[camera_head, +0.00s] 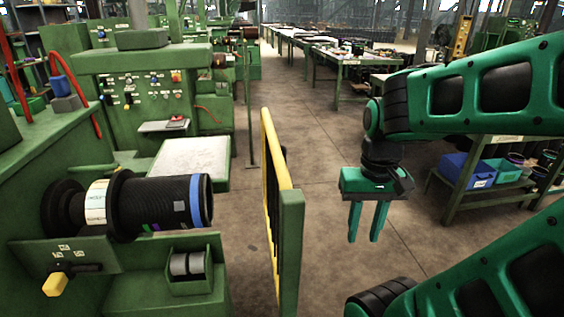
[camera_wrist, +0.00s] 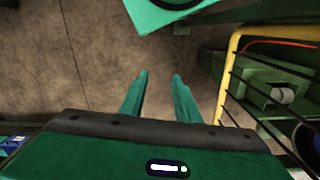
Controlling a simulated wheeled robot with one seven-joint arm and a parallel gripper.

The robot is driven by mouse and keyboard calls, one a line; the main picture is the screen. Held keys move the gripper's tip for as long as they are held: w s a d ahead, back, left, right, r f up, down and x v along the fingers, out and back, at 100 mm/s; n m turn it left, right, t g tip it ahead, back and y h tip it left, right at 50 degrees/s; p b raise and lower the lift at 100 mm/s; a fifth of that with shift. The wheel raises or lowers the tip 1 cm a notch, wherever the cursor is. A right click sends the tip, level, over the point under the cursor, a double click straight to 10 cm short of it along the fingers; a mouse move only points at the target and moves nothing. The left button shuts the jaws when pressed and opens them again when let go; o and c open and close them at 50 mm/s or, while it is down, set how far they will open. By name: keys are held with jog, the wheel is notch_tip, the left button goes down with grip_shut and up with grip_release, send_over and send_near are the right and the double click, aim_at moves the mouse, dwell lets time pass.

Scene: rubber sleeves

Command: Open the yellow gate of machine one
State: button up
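The yellow gate (camera_head: 277,150) stands upright right of the green machine in the head view, seen nearly edge-on behind a green post (camera_head: 291,250). In the wrist view the yellow gate frame (camera_wrist: 225,75) shows at the right, with dark bars across it and machine parts behind. My gripper (camera_head: 365,236) hangs fingers down to the right of the gate, apart from it. Its two green fingers are spread with nothing between them; they also show in the wrist view (camera_wrist: 160,76) over bare floor. Any latch or handle on the gate is hard to make out.
The green machine (camera_head: 150,290) with a black roller (camera_head: 165,202) and a yellow knob (camera_head: 55,284) fills the left. A green rack with blue bins (camera_head: 470,168) stands right behind my arm. The aisle floor (camera_head: 330,150) beyond the gate is clear.

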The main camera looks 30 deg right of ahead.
jog(key=w+r+n+t+y, duration=0.1)
jog(key=w+r+n, duration=0.3)
jog(key=w, duration=0.5)
jog(key=w+r+n+t+y, duration=0.15)
jog(key=w+r+n, duration=0.3)
jog(key=w, duration=0.45)
jog(key=w+r+n+t, duration=0.25)
jog(key=w+n, duration=0.25)
jog(key=w, duration=0.4)
jog(key=shift+g, duration=0.5)
jog(key=x, duration=0.9)
jog(key=shift+w+d+f, duration=0.1)
jog(key=shift+d+f, duration=0.05)
jog(key=shift+f, duration=0.05)
jog(key=shift+m, duration=0.25)
grip_shut()
